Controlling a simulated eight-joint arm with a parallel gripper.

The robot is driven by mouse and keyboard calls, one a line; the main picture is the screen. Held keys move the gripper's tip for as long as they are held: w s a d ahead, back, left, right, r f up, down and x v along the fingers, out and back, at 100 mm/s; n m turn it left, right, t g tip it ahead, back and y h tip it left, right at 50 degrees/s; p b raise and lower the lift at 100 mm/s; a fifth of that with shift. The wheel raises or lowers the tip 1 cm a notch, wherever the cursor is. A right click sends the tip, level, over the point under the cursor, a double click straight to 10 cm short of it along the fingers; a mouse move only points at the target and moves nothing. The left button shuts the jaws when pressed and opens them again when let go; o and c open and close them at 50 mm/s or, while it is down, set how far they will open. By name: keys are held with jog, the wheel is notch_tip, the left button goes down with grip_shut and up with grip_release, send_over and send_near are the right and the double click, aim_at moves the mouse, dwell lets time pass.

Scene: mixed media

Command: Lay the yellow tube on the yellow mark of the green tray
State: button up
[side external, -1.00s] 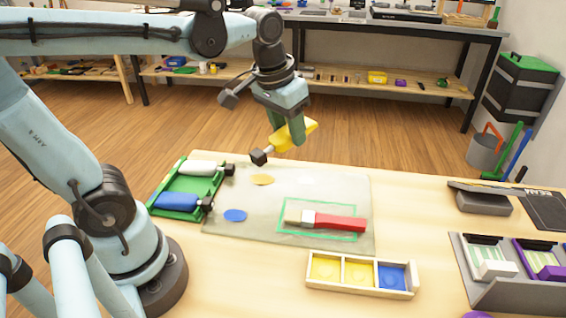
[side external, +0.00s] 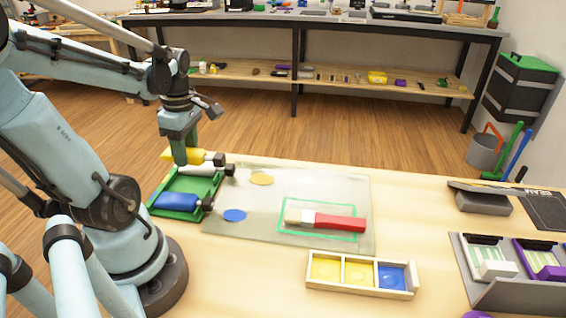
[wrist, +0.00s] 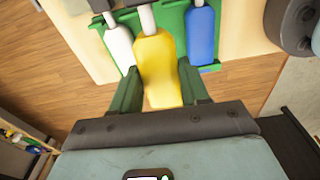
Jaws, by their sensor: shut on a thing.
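My gripper (side external: 186,154) is shut on the yellow tube (side external: 194,156) and holds it over the back end of the green tray (side external: 200,185). The tube has a dark cap pointing right. In the wrist view, the yellow tube (wrist: 158,62) lies between my fingers and appears between the white tube (wrist: 119,46) and the blue tube (wrist: 201,36). The white tube (side external: 196,171) and the blue tube (side external: 176,201) lie in the tray. I cannot make out a yellow mark in the tray. Whether the yellow tube touches the white one is unclear.
A grey mat (side external: 290,185) right of the tray bears a yellow disc (side external: 262,180), a blue disc (side external: 235,215) and a red-handled brush (side external: 335,221). A wooden box (side external: 360,292) with yellow and blue compartments stands in front. A grey holder (side external: 520,290) is at the right.

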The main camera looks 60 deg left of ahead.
aim_at(193, 188)
jog(key=shift+s+f, duration=0.1)
jog(key=shift+s, duration=0.1)
dwell(0.3)
jog(key=shift+f, duration=3.75)
jog(key=o, duration=1)
